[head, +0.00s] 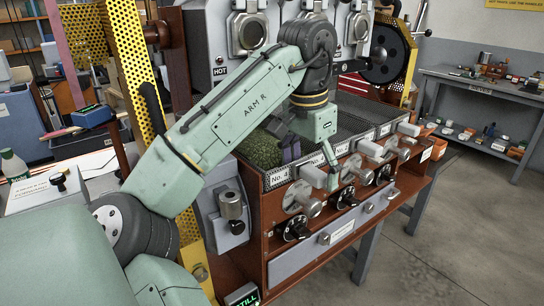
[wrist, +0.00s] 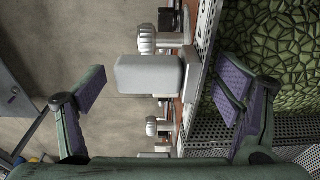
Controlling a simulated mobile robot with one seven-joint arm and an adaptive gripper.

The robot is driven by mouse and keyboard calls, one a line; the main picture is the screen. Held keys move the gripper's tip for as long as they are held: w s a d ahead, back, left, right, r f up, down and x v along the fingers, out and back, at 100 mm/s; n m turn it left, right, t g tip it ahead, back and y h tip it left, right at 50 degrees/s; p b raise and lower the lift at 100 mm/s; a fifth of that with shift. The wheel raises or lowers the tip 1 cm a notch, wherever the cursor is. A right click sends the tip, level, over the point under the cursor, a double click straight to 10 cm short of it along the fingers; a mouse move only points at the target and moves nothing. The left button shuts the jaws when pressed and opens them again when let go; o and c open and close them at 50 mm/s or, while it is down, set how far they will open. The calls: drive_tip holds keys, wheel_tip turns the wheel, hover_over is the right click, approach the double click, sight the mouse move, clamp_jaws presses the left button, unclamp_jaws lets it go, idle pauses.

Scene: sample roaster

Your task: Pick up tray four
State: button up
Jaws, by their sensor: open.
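Tray four carries the label "No. 4" (head: 280,177) on its front, at the near left end of a row of trays in the head view. It holds green beans (head: 259,150), which fill the right of the wrist view (wrist: 285,50). A pale grey handle (head: 313,177) sticks out from the front near the label. My gripper (head: 312,163) is open above the tray front. In the wrist view a grey handle (wrist: 150,74) lies between my spread fingers, with neither finger touching it. The right finger (wrist: 235,88) is over the tray side. My arm hides part of the tray.
More trays with dark mesh (head: 350,118) and handles (head: 370,148) run to the right. Knobs and black dials (head: 297,229) sit below on the wooden front. A yellow perforated guard (head: 135,60) stands at left. The floor (head: 450,220) at right is clear.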

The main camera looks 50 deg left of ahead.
drive_tip(key=shift+d, duration=0.1)
drive_tip(key=c, duration=1.6)
